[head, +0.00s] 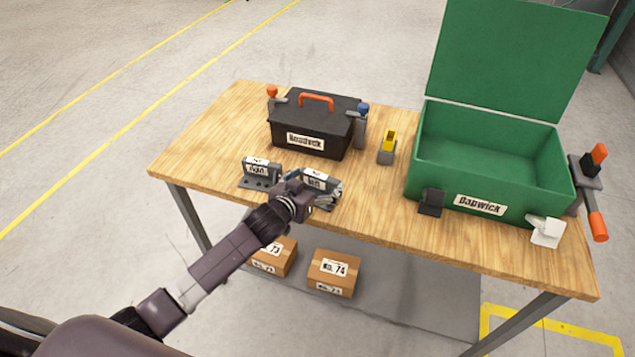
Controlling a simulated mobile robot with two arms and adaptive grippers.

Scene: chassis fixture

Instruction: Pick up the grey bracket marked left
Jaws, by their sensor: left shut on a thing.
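Two grey brackets with white labels are near the front edge of the wooden table. One grey bracket (262,175) stands free at the left. The other grey bracket (331,186) is just right of it, at my left gripper (318,196). The gripper is shut on this right-hand bracket and hides part of it. The label print on both is too small to read surely. I cannot tell whether the held bracket touches the table. My right gripper is out of view.
A black toolbox (290,124) with an orange handle stands behind the brackets. A yellow-and-grey item (388,147) stands to its right. A green open box (437,183) labelled Bapwick fills the right side, with a black block (431,203) in front. Cartons (334,273) lie below the table.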

